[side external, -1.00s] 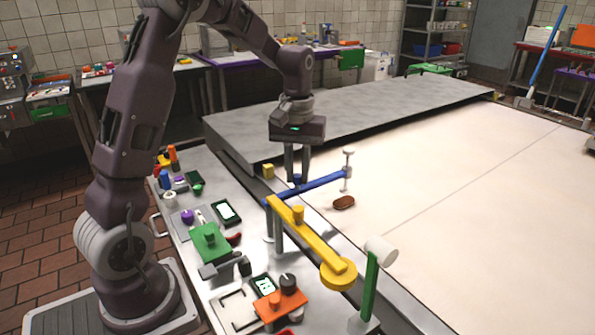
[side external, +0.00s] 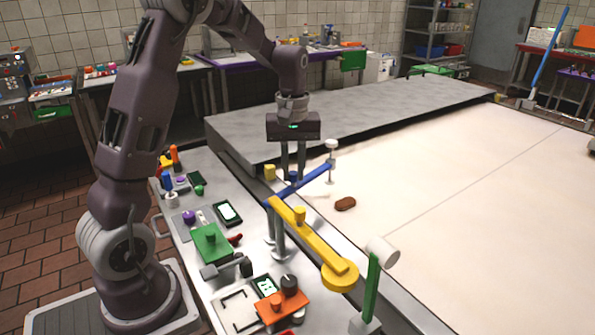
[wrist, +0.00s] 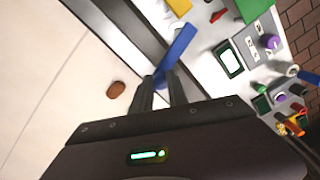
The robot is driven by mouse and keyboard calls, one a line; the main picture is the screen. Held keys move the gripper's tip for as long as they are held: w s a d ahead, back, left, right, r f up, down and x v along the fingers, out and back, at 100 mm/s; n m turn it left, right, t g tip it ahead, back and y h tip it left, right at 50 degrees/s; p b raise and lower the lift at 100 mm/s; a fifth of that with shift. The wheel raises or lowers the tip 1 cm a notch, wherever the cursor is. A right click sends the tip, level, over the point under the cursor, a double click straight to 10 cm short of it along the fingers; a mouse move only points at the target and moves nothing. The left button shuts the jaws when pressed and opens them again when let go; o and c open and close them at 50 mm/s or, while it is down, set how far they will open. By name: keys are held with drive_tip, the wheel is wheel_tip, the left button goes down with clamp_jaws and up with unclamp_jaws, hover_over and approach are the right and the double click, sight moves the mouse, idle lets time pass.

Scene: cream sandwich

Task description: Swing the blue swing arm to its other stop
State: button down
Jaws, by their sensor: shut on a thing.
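In the wrist view the blue arm (wrist: 180,45) runs up and right from my fingertips (wrist: 160,82). The stops of the blue arm cannot be made out.
A yellow arm (side external: 320,244) with a knob and round end lies to the front right. A brown oval piece (side external: 345,204) rests on the pale belt (side external: 460,170). A grey slab (side external: 350,115) lies behind my gripper. A green post (side external: 372,285) with a white roller stands at front.

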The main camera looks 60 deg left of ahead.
drive_tip(key=s+a+n, duration=0.5)
drive_tip(key=s+n, duration=0.2)
drive_tip(key=n, duration=0.7)
drive_tip(key=shift+a+n, duration=0.25)
drive_tip(key=shift+n, duration=0.15)
idle(0.4)
drive_tip(key=c, duration=1.3)
unclamp_jaws()
wheel_tip(320, 180, up, 7)
